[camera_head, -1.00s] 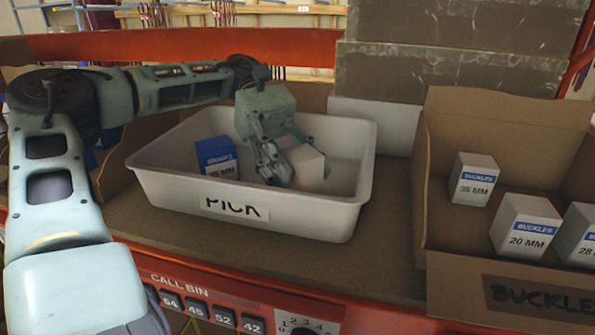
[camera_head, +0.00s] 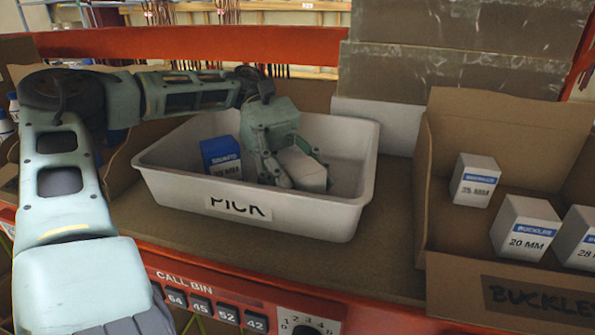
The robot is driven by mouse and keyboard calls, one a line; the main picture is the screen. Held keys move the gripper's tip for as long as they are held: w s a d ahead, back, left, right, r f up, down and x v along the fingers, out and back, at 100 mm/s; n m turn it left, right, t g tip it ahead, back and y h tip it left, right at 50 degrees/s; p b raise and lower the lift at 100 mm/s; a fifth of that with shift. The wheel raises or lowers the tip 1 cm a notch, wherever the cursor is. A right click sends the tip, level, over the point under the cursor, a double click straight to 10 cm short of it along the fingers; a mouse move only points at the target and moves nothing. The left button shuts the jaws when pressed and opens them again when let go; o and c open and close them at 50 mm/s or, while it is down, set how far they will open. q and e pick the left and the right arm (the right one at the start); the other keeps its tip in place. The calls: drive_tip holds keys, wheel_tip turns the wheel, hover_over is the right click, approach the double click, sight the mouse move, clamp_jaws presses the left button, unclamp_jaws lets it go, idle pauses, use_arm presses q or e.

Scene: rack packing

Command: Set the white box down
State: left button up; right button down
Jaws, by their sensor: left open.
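The white box (camera_head: 303,171) stands inside the white tray marked PICK (camera_head: 290,221), right of the tray's middle. My left gripper (camera_head: 302,178) reaches down into the tray from behind and is open, with its fingers on either side of the white box. Whether the fingers touch the box cannot be told. A blue and white box (camera_head: 220,157) stands in the tray to the left of my gripper. The undersides of both boxes are hidden by the tray's front wall. My right gripper is not in view.
A cardboard bin marked BUCKLES (camera_head: 540,298) stands at the right with several white and blue boxes (camera_head: 526,227) in it. Large brown cartons (camera_head: 450,75) rise behind. Bare shelf (camera_head: 390,250) lies between tray and bin. A red rail (camera_head: 200,42) runs along the back.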

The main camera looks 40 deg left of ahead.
use_arm(q)
drive_tip(key=b+v, duration=0.3)
drive_tip(key=v, duration=0.2)
drive_tip(key=shift+f, duration=0.15)
drive_tip(key=shift+w+a+r+p, duration=0.2)
drive_tip(key=shift+a+r+p, duration=0.25)
drive_tip(key=shift+r+p, duration=0.05)
drive_tip(key=shift+w+a+r, duration=0.15)
drive_tip(key=shift+a+r, duration=0.05)
drive_tip(key=shift+a, duration=0.45)
